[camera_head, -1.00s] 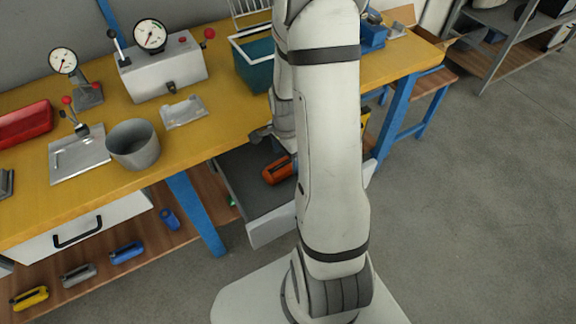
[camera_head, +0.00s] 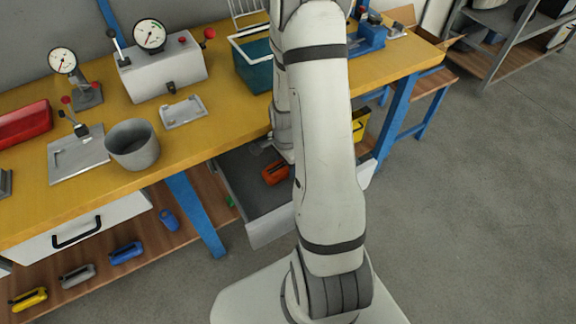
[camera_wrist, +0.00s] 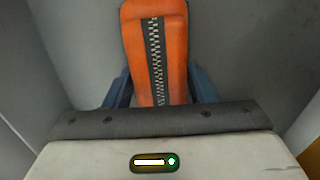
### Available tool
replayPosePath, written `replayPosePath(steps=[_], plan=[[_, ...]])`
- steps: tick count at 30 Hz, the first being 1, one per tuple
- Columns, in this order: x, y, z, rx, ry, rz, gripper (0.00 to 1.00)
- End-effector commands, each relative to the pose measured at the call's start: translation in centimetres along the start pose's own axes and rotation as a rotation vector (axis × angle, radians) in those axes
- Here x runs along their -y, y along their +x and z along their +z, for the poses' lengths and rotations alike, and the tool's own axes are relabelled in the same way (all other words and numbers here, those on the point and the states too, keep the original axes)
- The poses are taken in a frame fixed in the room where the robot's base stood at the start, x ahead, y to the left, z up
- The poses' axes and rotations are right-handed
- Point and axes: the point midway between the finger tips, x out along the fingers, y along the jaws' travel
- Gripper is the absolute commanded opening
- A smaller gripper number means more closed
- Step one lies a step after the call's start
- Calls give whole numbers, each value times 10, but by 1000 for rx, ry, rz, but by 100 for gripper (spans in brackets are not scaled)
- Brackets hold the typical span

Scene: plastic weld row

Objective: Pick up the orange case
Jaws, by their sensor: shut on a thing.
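The orange case (camera_wrist: 175,45) has a dark zip-like strip down its middle. In the wrist view it lies lengthwise between the two blue fingers of my gripper (camera_wrist: 160,90), which is shut on it. The near end of the case is hidden behind my gripper's dark edge. In the head view the orange case (camera_head: 276,171) shows at the open grey drawer (camera_head: 270,230) under the bench, partly hidden by my arm. My gripper is mostly hidden by my arm there. I cannot tell whether the case touches the drawer floor.
Drawer walls stand close around my gripper. The yellow bench top (camera_head: 225,135) is above, with a grey pot (camera_head: 133,150) and a teal bin (camera_head: 252,65). A blue bench leg (camera_head: 196,215) stands left of the drawer. Open floor lies to the right.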

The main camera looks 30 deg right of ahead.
Motion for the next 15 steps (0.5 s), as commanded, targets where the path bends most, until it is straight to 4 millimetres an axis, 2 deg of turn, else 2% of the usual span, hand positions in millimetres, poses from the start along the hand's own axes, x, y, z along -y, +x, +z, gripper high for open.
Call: replayPosePath(steps=[1,6,15], plan=[[0,0,0,0,0,0,40],[0,0,0,0,0,0,27],[0,-7,-1,-1,1,-2,26]])
